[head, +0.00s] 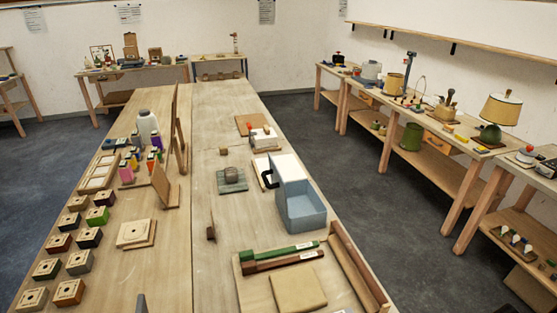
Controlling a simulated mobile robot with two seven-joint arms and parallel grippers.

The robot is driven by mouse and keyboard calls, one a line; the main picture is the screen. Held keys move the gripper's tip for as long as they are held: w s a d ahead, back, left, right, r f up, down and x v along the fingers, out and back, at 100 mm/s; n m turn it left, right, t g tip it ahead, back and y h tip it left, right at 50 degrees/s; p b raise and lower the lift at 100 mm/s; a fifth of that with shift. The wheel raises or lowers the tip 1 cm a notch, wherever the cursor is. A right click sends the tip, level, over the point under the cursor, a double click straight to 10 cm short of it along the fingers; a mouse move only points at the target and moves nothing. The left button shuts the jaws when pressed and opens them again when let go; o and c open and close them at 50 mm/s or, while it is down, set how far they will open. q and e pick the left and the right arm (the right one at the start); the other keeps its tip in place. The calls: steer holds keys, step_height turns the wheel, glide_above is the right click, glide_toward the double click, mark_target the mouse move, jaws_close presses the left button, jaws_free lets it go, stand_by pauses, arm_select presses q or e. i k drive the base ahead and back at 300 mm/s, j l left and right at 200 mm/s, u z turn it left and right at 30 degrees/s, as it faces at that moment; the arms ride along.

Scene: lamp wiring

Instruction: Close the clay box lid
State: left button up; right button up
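A blue-grey open-topped box (300,212), which looks like the clay box, stands right of the middle of the long table. Its pale lid (288,168) appears raised at the back, tilted up and away from the opening. A black loop-shaped handle (267,174) shows at the lid's left side. The box's inside is partly visible and looks empty. Neither of my grippers can be made out in the head view, and nothing touches the box or lid.
A tray with green and brown bars (280,255) and a tan slab (298,290) lies in front of the box. Several small coloured blocks line the table's left side. A small dark grey piece (141,304) at the bottom edge is unclear.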

mark_target(271, 185)
steer(key=i+l+z, duration=0.15)
steer(key=z, duration=0.15)
steer(key=i+l+z, duration=0.15)
steer(key=z, duration=0.15)
steer(key=i+l, duration=0.1)
steer(key=i, duration=0.6)
steer(key=i+l+u, duration=0.1)
steer(key=i, duration=0.6)
steer(key=i+l, duration=0.15)
steer(key=i, duration=0.55)
steer(key=i+u, duration=0.6)
steer(key=u, duration=0.15)
steer(key=i+l+u, duration=0.25)
steer(key=u, duration=0.15)
steer(key=i+l+u, duration=0.45)
steer(key=u, duration=1.35)
